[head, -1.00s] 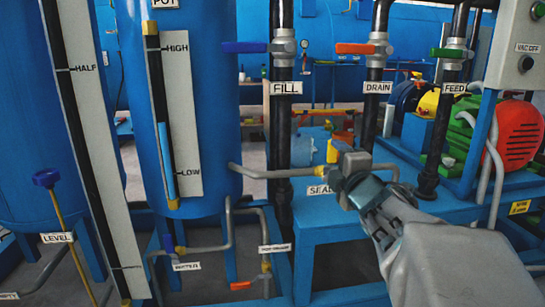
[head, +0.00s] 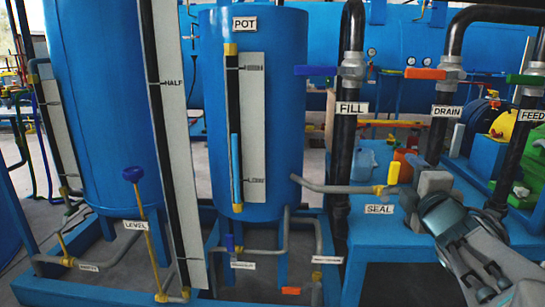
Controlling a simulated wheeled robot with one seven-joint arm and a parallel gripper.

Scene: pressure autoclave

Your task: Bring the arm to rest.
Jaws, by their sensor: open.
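My gripper (head: 485,275) is at the lower right of the head view, with its dark finger links spread. It looks open and I see nothing between its fingers. My grey wrist is close to the SEAL label (head: 380,209) and the yellow-tipped pipe end (head: 393,172) in the picture. I cannot tell whether it touches anything there. The arm's lower part runs out of the picture at the right edge.
The blue POT tank (head: 285,110) stands at the middle left. The FILL pipe (head: 342,160), DRAIN pipe (head: 440,130) and FEED pipe (head: 510,165) stand behind or beside my arm. A blue bench (head: 375,245) is below.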

